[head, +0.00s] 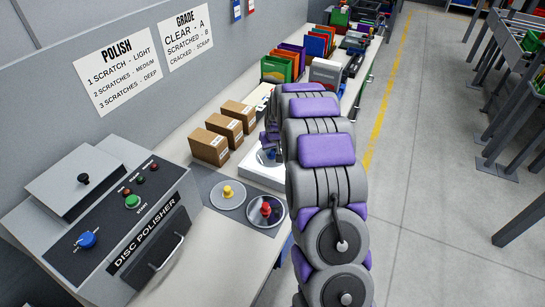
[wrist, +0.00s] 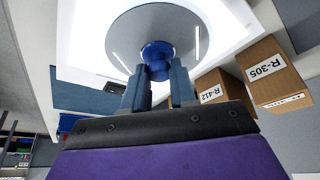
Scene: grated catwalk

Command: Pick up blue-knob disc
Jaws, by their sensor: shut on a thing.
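The blue-knob disc (wrist: 195,35) is a round grey plate with a blue knob at its middle. In the wrist view it is over a bright white light panel (wrist: 85,40); I cannot tell whether it touches the panel. My gripper (wrist: 160,74) is shut on the blue knob (wrist: 157,52), one finger on each side. In the head view the blue-knob disc (head: 270,157) shows on or just over the white panel, partly hidden by my arm. A yellow-knob disc (head: 228,194) and a red-knob disc (head: 265,211) lie on the grey mat nearer to me.
Several cardboard boxes (head: 209,147) stand left of the panel, close to my gripper. The disc polisher (head: 125,225) is at the front left. Colored folders (head: 290,60) and bins fill the bench farther back. The floor (head: 420,150) to the right is open.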

